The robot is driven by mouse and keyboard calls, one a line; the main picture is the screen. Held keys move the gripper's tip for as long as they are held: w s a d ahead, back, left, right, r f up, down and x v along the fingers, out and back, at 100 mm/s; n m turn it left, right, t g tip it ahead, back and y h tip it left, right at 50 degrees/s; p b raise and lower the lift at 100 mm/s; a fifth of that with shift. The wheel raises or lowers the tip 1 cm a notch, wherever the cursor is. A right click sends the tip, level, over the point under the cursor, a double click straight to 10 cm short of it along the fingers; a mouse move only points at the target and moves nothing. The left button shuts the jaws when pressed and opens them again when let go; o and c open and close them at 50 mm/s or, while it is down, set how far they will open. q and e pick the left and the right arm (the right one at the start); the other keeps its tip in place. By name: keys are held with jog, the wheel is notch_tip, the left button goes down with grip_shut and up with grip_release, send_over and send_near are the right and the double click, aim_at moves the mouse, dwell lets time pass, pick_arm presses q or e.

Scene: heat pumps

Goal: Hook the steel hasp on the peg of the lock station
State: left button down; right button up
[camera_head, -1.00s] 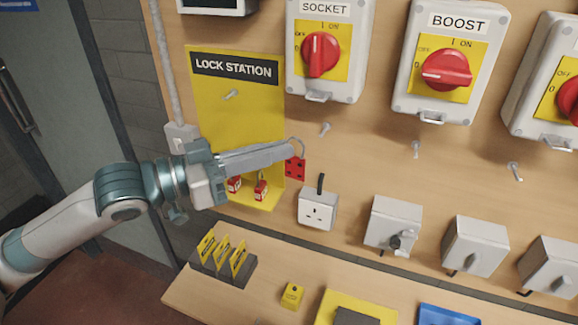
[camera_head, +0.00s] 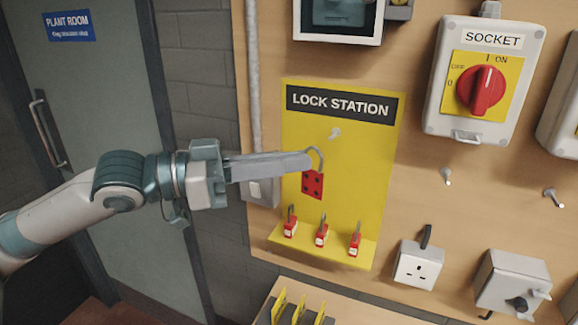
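The yellow lock station (camera_head: 365,165) board is on the wooden panel, with a peg (camera_head: 335,132) in its upper middle. The steel hasp (camera_head: 313,184) has a red body with dark holes and a grey steel loop at its top. My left gripper (camera_head: 308,161) points right, in front of the board, with its fingers together at the base of the hasp's loop. The hasp hangs from the fingertips, below and to the left of the peg, and the loop looks apart from the peg. My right gripper is not in view.
Several red padlocks (camera_head: 321,235) stand along the station's lower ledge. A grey conduit (camera_head: 253,80) runs down left of the board. Yellow tags (camera_head: 299,307) stand on the bench below.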

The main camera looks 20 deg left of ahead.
pick_arm(q)
jog(key=shift+d, duration=0.1)
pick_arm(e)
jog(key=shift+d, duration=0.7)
pick_arm(q)
jog(key=shift+w, duration=0.1)
jog(key=w, duration=0.8)
jog(key=shift+w+f, duration=0.15)
jog(key=shift+f, duration=0.2)
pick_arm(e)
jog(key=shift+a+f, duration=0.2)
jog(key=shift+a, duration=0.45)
pick_arm(q)
jog(key=shift+w, duration=0.1)
